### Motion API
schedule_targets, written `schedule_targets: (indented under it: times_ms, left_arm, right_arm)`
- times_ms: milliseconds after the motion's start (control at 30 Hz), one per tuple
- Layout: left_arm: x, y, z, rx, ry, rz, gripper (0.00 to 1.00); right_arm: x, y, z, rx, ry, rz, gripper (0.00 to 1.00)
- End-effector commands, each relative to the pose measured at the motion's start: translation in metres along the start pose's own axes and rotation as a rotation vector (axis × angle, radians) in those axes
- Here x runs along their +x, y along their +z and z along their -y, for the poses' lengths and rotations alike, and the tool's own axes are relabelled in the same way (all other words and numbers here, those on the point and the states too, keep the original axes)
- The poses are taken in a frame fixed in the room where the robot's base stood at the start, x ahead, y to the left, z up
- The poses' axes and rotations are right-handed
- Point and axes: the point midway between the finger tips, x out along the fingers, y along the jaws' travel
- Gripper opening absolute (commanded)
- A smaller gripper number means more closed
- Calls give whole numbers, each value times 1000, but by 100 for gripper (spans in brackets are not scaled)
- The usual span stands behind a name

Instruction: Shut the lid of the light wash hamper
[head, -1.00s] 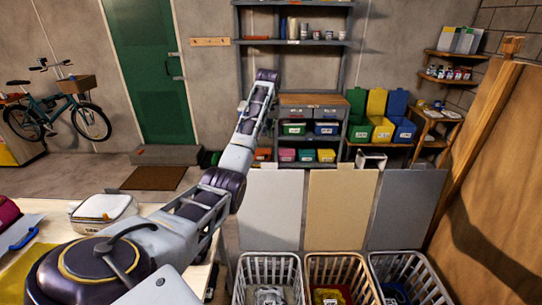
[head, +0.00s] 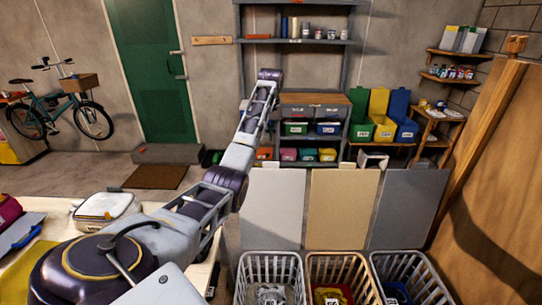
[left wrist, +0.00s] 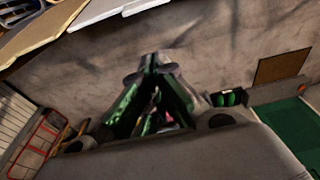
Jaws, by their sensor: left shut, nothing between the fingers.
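Three hampers stand side by side at the lower right of the head view, each with its lid raised upright behind it. The left hamper (head: 244,274) is a pale slatted basket with pale cloth inside, and its light grey lid (head: 274,208) stands open. I take this one as the light wash hamper; its label is too small to read. My left arm reaches up past the left of that lid, and its gripper end is hard to make out there. In the left wrist view my left gripper (left wrist: 150,62) is shut and empty, over bare floor. My right gripper is not in view.
A tan lid (head: 341,208) and a darker grey lid (head: 408,208) stand beside the pale one. A table with a white case (head: 104,210) lies at lower left. A wooden panel (head: 490,190) closes off the right side. Shelves with colored bins stand behind.

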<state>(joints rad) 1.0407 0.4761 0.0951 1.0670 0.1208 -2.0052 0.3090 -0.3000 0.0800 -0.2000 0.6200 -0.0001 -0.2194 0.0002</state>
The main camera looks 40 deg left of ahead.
Motion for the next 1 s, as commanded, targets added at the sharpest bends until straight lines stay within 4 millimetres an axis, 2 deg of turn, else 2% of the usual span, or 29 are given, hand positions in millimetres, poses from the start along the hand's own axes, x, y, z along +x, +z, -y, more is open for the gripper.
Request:
schedule_targets:
  times_ms: [167,367,1000]
  left_arm:
    - [3,0,0,0,0,0,0]
    - [16,0,0,1,-1,2,0]
    - [89,0,0,1,0,2,0]
  right_arm:
    - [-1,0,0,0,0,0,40]
    - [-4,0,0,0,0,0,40]
    - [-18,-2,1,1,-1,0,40]
